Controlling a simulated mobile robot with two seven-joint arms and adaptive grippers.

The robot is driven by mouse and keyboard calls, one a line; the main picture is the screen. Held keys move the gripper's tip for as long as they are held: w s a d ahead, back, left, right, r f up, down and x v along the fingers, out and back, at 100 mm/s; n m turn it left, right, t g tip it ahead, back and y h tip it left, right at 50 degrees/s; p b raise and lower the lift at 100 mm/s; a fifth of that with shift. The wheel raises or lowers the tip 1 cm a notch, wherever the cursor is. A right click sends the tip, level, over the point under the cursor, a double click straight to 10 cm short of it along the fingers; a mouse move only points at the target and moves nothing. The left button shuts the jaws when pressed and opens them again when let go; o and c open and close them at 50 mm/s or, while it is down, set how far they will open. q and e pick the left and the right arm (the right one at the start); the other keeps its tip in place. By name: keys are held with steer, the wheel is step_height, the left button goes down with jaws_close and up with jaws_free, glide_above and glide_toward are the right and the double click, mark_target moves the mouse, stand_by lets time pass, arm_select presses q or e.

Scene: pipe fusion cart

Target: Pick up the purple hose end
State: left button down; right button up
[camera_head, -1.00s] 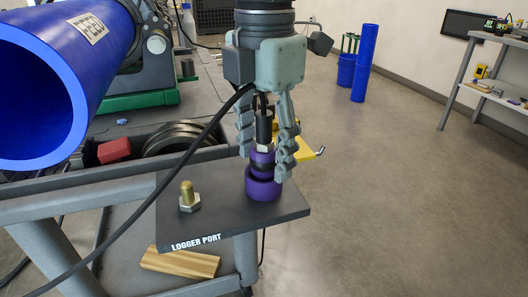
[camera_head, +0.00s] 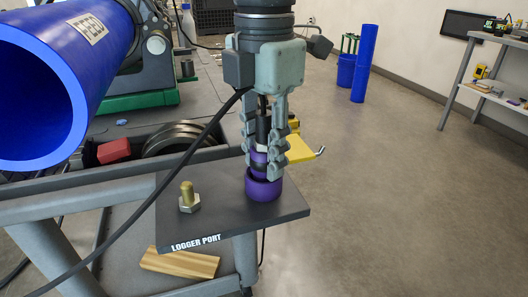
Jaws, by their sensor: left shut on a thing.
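The purple hose end (camera_head: 259,158) stands upright in the purple port (camera_head: 264,185) on the dark plate marked LOGGER PORT (camera_head: 215,215). A black part with a pale band shows above its purple collar. My left gripper (camera_head: 265,165) points straight down over the port. Its two fingers are shut on the hose end, one on each side, and partly hide it. My right gripper is not in view.
A brass bolt with a hex nut (camera_head: 189,198) stands on the plate, left of the port. A black cable (camera_head: 150,190) runs across the left side. A large blue pipe (camera_head: 60,80) is at upper left. A wooden block (camera_head: 180,262) lies below the plate. Open floor is to the right.

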mark_target(264, 112)
arm_select(q)
steer(key=shift+r, duration=0.65)
step_height(264, 112, up, 3)
steer(key=shift+f, duration=0.15)
steer(key=s+a+r+b, duration=0.2)
steer(key=s+a+r, duration=0.4)
steer(key=s+a, duration=0.15)
steer(key=shift+w+a+r+m+p, duration=0.1)
steer(key=shift+w+a+m+p, duration=0.75)
steer(key=shift+m, duration=3.15)
steer(key=shift+w+a+r+m+p, duration=0.35)
steer(key=shift+m+p, duration=0.9)
steer(key=shift+m, duration=2.75)
steer(key=shift+w+a+f+m+p, duration=0.1)
steer(key=shift+w+a+m+p, duration=0.55)
steer(key=shift+m, duration=3.35)
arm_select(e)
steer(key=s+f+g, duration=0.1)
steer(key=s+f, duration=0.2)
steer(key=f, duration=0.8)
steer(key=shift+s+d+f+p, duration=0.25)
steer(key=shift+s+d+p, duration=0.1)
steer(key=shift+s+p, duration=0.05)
arm_select(q)
steer(key=shift+w+d, duration=0.15)
steer(key=shift+d, duration=0.2)
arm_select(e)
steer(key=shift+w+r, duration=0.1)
